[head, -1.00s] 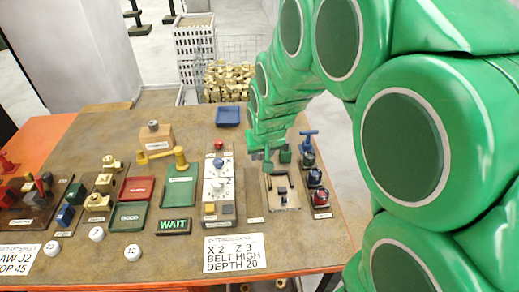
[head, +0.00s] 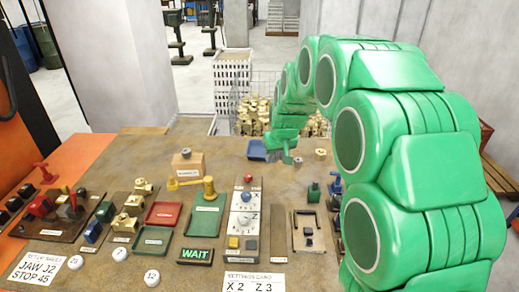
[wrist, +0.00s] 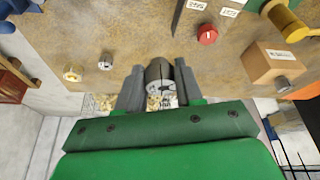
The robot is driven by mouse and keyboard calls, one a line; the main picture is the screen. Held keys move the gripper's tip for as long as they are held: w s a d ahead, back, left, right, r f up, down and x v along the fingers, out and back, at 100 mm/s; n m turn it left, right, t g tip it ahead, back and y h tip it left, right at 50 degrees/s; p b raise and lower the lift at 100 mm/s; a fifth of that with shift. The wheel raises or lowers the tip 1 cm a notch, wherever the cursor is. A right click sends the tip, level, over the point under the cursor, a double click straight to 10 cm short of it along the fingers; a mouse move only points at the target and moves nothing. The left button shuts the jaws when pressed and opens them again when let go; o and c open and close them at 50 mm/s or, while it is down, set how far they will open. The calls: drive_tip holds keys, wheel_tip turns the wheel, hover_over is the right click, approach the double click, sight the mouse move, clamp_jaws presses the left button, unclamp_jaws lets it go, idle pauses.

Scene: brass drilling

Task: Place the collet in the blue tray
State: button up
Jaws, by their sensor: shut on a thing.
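In the wrist view my gripper (wrist: 158,80) is shut on a short grey slotted cylinder, which looks like the collet (wrist: 159,73). In the head view I cannot make out the collet at the jaws.
A small grey part (head: 298,161) and a pale ring-like part (head: 321,153) stand right of the tray. A cardboard box (head: 188,164) with a grey part on top stands to the left. A wire basket of brass pieces (head: 252,118) is behind the table.

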drive_tip(key=w+a+n, duration=0.2)
drive_tip(key=w+a, duration=0.1)
drive_tip(key=w, duration=0.6)
hover_over(259, 152)
drive_tip(key=s, duration=0.2)
drive_tip(key=shift+y, duration=0.4)
drive_tip(key=shift+w+d+f, duration=0.1)
drive_tip(key=shift+d+f, duration=0.1)
drive_tip(key=shift+f, duration=2.25)
drive_tip(key=shift+w+d+f, duration=0.1)
drive_tip(key=shift+d+f, duration=0.1)
drive_tip(key=shift+f, duration=2.25)
drive_tip(key=shift+w+f, duration=0.15)
drive_tip(key=shift+f, duration=1.65)
drive_tip(key=shift+f, duration=0.1)
drive_tip(key=o, duration=1.1)
